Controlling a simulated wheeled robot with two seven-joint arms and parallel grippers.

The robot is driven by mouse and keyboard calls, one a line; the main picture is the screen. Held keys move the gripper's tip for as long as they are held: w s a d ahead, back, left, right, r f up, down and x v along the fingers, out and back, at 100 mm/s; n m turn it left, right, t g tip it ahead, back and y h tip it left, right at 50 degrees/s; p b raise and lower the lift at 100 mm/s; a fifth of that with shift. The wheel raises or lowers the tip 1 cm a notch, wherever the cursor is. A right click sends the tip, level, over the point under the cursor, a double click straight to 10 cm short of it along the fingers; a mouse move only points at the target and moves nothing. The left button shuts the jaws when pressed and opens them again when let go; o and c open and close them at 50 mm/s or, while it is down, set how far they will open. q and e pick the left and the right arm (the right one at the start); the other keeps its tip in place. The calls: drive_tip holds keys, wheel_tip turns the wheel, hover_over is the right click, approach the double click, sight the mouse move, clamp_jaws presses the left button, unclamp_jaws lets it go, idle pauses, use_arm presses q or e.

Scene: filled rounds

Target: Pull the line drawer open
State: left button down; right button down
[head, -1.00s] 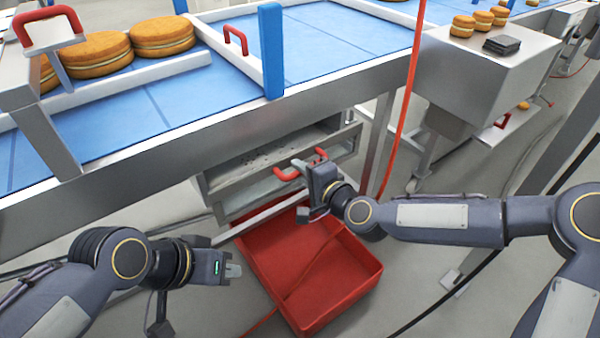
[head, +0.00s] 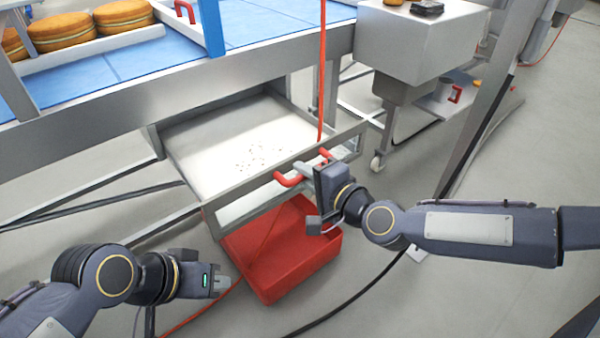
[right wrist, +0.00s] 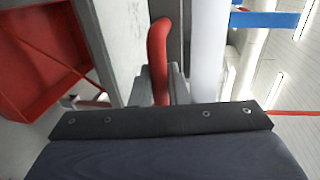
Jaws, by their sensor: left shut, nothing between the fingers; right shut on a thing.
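The line drawer (head: 192,150) is a grey metal tray under the conveyor, slid well out, with dark crumbs on its pale floor. Its front has a clear panel and a red handle (head: 288,180). My right gripper (head: 308,172) is shut on the red handle at the drawer's front. In the right wrist view the handle (right wrist: 158,45) stands between the fingers. My left gripper (head: 222,284) is shut and empty, low at the left, apart from the drawer.
A red crate (head: 318,262) sits on the floor below the drawer front. A conveyor (head: 130,68) with filled rounds (head: 62,32) runs above. A red cable (head: 322,80) hangs beside the drawer, and a black cable (head: 362,292) lies on the floor. A steel box (head: 405,45) stands right.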

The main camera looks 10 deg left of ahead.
drive_tip(key=shift+s+d, duration=0.1)
drive_tip(key=shift+d, duration=0.05)
drive_tip(key=c, duration=1.5)
unclamp_jaws()
drive_tip(key=p+v, duration=0.1)
drive_tip(key=v, duration=0.6)
drive_tip(key=shift+s+d+p, duration=0.25)
drive_tip(key=shift+d+p, duration=0.05)
